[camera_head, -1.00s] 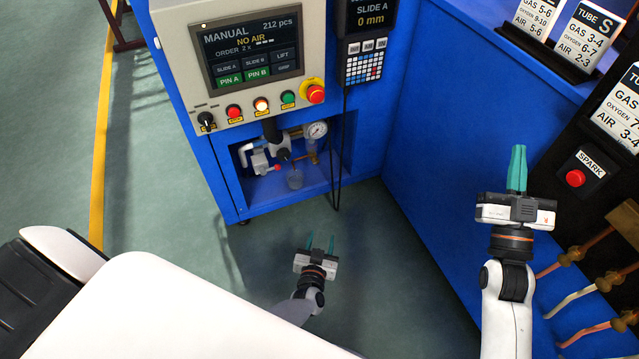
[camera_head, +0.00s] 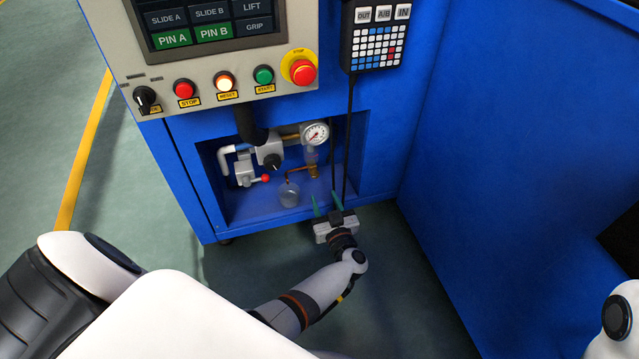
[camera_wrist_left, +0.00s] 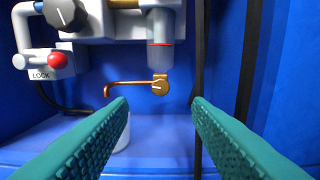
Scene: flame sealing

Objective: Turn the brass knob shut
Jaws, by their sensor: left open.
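The brass knob (camera_head: 313,171) sits under the filter bowl in the recess of the blue cabinet, with a thin copper spout bending to the left. In the left wrist view the brass knob (camera_wrist_left: 159,86) shows a light pointer line, tilted a little from level. My left gripper (camera_head: 326,198) is open and empty at the recess's front, below the knob. In the left wrist view its teal fingers (camera_wrist_left: 160,102) spread to either side, with the knob between and beyond them, apart from both. My right gripper is out of view.
A clear cup (camera_head: 289,196) stands under the spout. A lock valve with a red knob (camera_head: 265,178) and a black knob (camera_head: 272,164) are to the left. A gauge (camera_head: 315,133) is above. Dark cables (camera_head: 349,130) hang close on the right.

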